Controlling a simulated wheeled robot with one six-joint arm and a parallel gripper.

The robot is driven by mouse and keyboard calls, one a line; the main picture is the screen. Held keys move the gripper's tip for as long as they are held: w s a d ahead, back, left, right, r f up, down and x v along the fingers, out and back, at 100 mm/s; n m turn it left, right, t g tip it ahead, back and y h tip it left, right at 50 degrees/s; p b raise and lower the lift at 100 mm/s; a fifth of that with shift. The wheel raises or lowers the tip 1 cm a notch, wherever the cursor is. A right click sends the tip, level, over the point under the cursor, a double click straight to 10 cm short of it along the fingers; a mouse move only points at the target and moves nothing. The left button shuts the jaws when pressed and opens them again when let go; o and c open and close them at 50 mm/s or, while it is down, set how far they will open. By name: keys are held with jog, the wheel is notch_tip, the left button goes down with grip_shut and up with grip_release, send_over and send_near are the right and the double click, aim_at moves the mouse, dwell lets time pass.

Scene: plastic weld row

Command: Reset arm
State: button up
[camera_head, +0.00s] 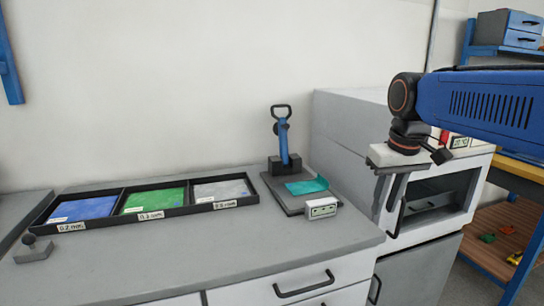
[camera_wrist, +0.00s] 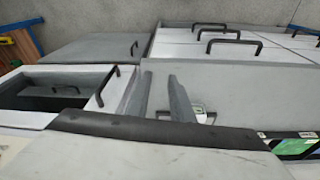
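My gripper (camera_head: 386,208) hangs from my blue arm at the right of the head view, fingers pointing down, in front of the white oven-like machine (camera_head: 445,172). The two dark fingers stand apart with a gap and nothing between them. In the wrist view my gripper (camera_wrist: 159,76) also shows two separate fingers with an empty gap. It is above and to the right of the counter (camera_head: 180,262), touching nothing that I can see.
A black tray (camera_head: 96,223) with blue, green and grey sheets lies on the counter. A blue-handled press (camera_head: 284,150) stands on a plate with a teal sheet (camera_head: 307,186) and a small display box (camera_head: 321,208). A shelf (camera_head: 500,245) is at the right.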

jog(key=s+d+f+m+t, duration=0.2)
jog(key=s+f, duration=1.4)
jog(key=s, duration=0.1)
jog(key=shift+s+d+f+t, duration=0.15)
jog(key=shift+d+f+t, duration=0.05)
jog(key=shift+d+t, duration=0.15)
